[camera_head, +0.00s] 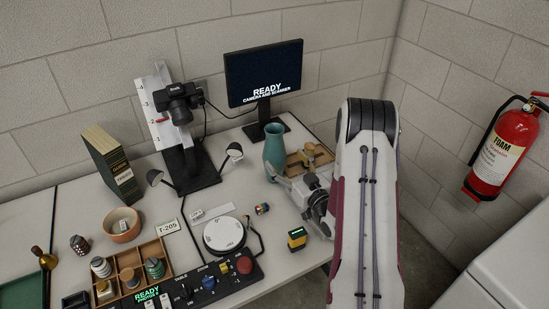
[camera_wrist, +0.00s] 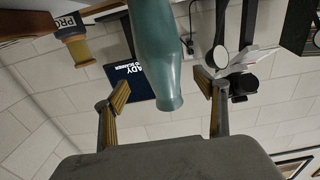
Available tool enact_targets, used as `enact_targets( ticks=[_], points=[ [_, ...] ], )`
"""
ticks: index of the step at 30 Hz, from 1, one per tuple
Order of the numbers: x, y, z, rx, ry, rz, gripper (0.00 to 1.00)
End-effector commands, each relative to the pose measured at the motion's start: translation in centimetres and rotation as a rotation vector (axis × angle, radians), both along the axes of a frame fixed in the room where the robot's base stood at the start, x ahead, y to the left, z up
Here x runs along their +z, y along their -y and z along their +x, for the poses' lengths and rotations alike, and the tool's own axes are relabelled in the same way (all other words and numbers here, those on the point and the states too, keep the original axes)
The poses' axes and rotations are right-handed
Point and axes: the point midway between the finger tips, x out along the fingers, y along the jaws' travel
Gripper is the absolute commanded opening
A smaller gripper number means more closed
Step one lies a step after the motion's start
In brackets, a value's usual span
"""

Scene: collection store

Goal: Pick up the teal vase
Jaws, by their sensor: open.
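The teal vase (camera_head: 274,147) stands upright on the table in front of the monitor, in the head view. My gripper (camera_head: 281,178) is low at the vase's near right side, with its fingers pointing toward it. In the wrist view, which is upside down, the vase (camera_wrist: 158,55) reaches down between the two spread fingers of my gripper (camera_wrist: 161,92). A gap shows on each side of the vase, and neither finger visibly touches it. The lower part of the vase is partly hidden by my gripper in the head view.
A white round turntable (camera_head: 224,233) and a small multicoloured cube (camera_head: 262,208) lie in front.

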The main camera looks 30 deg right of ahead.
Motion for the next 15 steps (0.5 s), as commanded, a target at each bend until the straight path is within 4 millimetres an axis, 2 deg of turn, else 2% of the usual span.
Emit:
enact_targets(
  ticks=[6, 15],
  points=[
    [0.0, -0.1, 1.6, 0.0, 0.0, 0.0, 0.72],
    [0.0, -0.1, 1.9, 0.0, 0.0, 0.001, 0.72]
  ],
)
